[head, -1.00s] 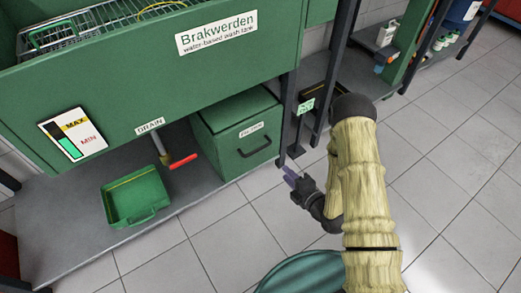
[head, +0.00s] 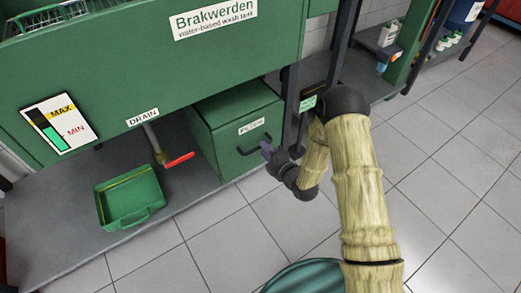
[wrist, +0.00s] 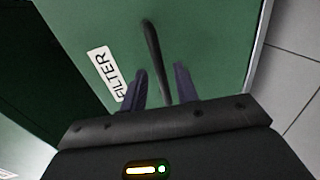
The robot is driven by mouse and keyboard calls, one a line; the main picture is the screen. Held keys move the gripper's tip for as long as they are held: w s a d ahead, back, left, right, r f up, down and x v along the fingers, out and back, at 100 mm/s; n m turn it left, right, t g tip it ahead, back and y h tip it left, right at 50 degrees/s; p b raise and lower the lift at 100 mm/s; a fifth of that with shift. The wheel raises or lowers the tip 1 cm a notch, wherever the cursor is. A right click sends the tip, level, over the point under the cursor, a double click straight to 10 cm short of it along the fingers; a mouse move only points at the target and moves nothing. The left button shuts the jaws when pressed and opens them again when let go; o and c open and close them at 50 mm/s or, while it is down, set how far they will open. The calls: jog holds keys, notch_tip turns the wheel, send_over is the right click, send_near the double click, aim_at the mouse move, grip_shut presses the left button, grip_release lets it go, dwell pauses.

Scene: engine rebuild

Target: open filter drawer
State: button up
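The green filter drawer (head: 232,125) sits under the wash tank at the lower shelf, with a FILTER label and a dark bar handle (head: 254,146) on its front. It looks shut. My gripper (head: 267,150) is right at the handle's right end in the head view. In the wrist view my gripper (wrist: 160,88) is open, and the handle (wrist: 153,55) runs between its two fingers with a gap visible on each side. The FILTER label (wrist: 107,73) is left of the fingers.
A green tray (head: 130,200) stands on the grey shelf left of the drawer, below a red drain valve handle (head: 180,160). A dark table leg (head: 290,105) stands just right of the drawer. The tiled floor (head: 215,235) in front is clear.

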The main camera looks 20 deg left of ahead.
jog(key=shift+b+x, duration=0.55)
jog(key=shift+x, duration=1.3)
jog(key=shift+c, duration=0.2)
grip_shut()
